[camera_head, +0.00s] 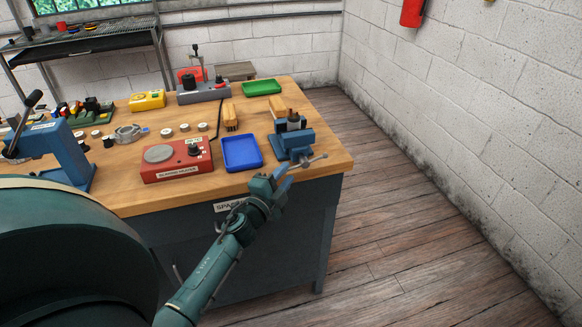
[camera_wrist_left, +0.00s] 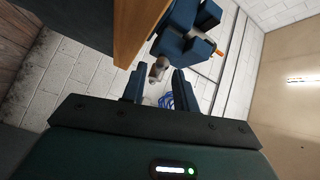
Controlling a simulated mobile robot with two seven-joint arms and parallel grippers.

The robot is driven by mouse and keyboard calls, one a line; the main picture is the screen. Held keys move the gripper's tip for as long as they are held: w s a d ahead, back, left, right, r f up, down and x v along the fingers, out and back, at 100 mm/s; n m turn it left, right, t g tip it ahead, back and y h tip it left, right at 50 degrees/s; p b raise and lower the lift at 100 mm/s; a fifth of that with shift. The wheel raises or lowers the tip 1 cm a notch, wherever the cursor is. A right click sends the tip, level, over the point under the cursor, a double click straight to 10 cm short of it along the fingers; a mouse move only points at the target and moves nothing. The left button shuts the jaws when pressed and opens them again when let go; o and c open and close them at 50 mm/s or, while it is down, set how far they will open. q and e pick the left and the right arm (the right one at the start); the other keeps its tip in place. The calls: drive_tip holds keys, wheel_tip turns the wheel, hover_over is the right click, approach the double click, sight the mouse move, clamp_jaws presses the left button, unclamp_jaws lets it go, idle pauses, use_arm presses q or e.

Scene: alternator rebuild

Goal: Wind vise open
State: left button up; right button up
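The blue vise (camera_head: 293,141) stands at the right front corner of the wooden bench. Its grey screw and handle bar (camera_head: 308,162) stick out past the front edge. My left gripper (camera_head: 279,176) is just in front of the bench edge, close to the handle. In the left wrist view the two dark fingers (camera_wrist_left: 159,88) are apart, and the rounded grey end of the vise screw (camera_wrist_left: 158,68) shows between and just beyond their tips. The vise body (camera_wrist_left: 186,35) is above it. I cannot tell whether a finger touches the handle. My right gripper is not in view.
A blue tray (camera_head: 241,153) and a red device (camera_head: 177,160) sit left of the vise. A brush (camera_head: 230,117) and a green tray (camera_head: 262,88) lie behind. A blue press (camera_head: 52,150) stands at the left. The floor right of the bench (camera_head: 420,220) is clear.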

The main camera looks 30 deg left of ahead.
sight(290, 170)
use_arm(q)
drive_tip(key=shift+w, duration=1.8)
drive_tip(key=shift+c, duration=0.4)
clamp_jaws()
